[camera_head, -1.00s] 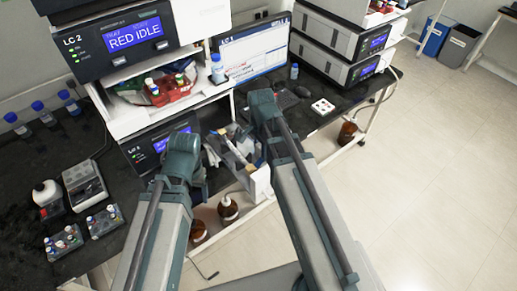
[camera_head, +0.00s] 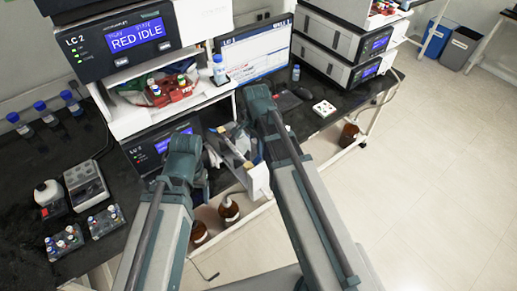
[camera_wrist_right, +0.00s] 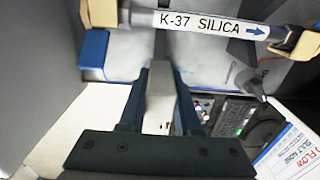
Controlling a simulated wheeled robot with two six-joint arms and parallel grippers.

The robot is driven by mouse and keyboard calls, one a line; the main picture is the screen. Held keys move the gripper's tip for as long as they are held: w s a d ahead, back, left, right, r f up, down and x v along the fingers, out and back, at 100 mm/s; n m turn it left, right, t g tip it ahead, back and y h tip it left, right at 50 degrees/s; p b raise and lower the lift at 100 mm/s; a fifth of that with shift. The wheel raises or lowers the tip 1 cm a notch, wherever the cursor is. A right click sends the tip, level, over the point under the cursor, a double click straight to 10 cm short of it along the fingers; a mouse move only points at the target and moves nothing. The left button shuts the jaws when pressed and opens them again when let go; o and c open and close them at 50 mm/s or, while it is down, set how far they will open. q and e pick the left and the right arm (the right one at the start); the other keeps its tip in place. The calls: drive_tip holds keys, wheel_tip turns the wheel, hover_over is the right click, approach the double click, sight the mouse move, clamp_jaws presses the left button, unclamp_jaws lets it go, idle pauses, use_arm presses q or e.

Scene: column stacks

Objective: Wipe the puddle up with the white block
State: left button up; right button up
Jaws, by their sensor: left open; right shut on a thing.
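In the right wrist view my right gripper (camera_wrist_right: 162,72) is shut on the pale grey-white block (camera_wrist_right: 160,98), which stands between its two dark fingers. Beyond the fingertips lies a white column (camera_wrist_right: 210,23) labelled "K-37 SILICA", in tan clips. It also shows small in the head view (camera_head: 232,147). Pale, blurred surfaces lie behind it; I cannot make out the puddle in either view. In the head view my left gripper (camera_head: 211,158) is mostly hidden behind its own arm, near the left of the column's holder. My right gripper is hidden there behind its arm.
A white-sided tray or holder (camera_head: 259,181) stands below the column. Brown bottles (camera_head: 229,210) stand lower down. A monitor (camera_head: 255,50) stands behind. Open floor is at right.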

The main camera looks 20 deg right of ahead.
drive_tip(key=shift+w+a, duration=0.3)
drive_tip(key=shift+w, duration=0.5)
drive_tip(key=shift+s, duration=0.1)
drive_tip(key=shift+s+d, duration=0.2)
drive_tip(key=shift+s, duration=0.35)
drive_tip(key=shift+s+d, duration=0.2)
drive_tip(key=shift+s, duration=0.35)
drive_tip(key=shift+s+d, duration=0.2)
drive_tip(key=shift+s, duration=0.3)
drive_tip(key=shift+s+d, duration=0.2)
drive_tip(key=shift+s, duration=0.3)
drive_tip(key=shift+w, duration=0.15)
drive_tip(key=shift+w+a, duration=0.2)
drive_tip(key=shift+w, duration=0.25)
drive_tip(key=shift+w+a, duration=0.2)
drive_tip(key=shift+w, duration=0.25)
